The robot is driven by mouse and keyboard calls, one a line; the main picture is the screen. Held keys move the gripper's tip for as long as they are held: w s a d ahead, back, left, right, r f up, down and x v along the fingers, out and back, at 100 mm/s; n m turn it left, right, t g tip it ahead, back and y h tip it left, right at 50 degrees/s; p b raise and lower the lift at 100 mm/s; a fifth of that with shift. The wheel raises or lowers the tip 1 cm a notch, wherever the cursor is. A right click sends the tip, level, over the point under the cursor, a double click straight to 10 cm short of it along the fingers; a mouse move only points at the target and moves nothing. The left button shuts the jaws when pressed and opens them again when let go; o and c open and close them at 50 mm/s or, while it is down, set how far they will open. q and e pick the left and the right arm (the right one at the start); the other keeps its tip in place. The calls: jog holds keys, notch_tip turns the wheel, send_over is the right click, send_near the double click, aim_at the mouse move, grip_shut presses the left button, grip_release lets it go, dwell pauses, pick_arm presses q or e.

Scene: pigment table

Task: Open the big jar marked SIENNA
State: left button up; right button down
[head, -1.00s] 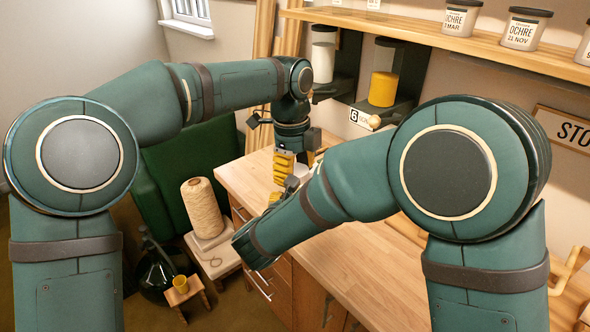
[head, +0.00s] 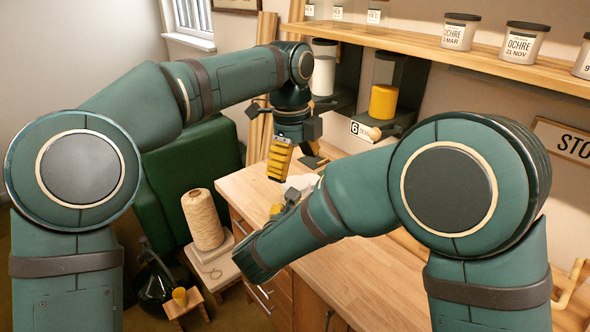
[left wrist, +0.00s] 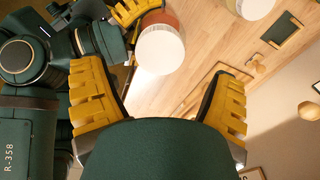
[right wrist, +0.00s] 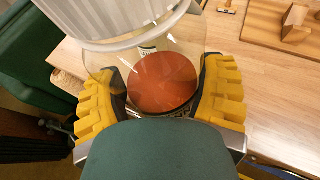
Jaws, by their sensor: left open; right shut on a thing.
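The big jar (right wrist: 130,68) is clear, with reddish-brown pigment (right wrist: 163,80) inside and a wide white lid (right wrist: 105,18) on top. Its label shows only in part, so I cannot read SIENNA. My right gripper (right wrist: 160,85) is shut around the jar's body, one finger on each side. In the left wrist view the white lid (left wrist: 160,50) is seen from above, beyond the fingertips. My left gripper (left wrist: 160,95) is open and empty, apart from the lid. In the head view my left gripper (head: 295,168) hangs above the lid (head: 300,182); my right forearm hides most of the jar.
The wooden counter (head: 345,265) has bare room at the front. Wall holders carry a white container (head: 324,75) and a yellow one (head: 383,102). Ochre jars (head: 521,45) stand on the shelf (head: 480,62). A string cone (head: 202,218) and green chair (head: 190,165) are left.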

aim_at(296, 182)
pick_arm(q)
jog(key=shift+r+m, duration=0.7)
jog(key=shift+w+a+r+m, duration=0.1)
jog(key=shift+a+r+m, duration=0.05)
jog(key=shift+r+m, duration=0.6)
jog(key=shift+d+f, duration=0.15)
jog(key=shift+f, duration=1.8)
jog(key=shift+d+f, duration=0.1)
jog(key=shift+f, duration=1.8)
jog(key=c, duration=1.3)
jog(key=shift+n, duration=1.55)
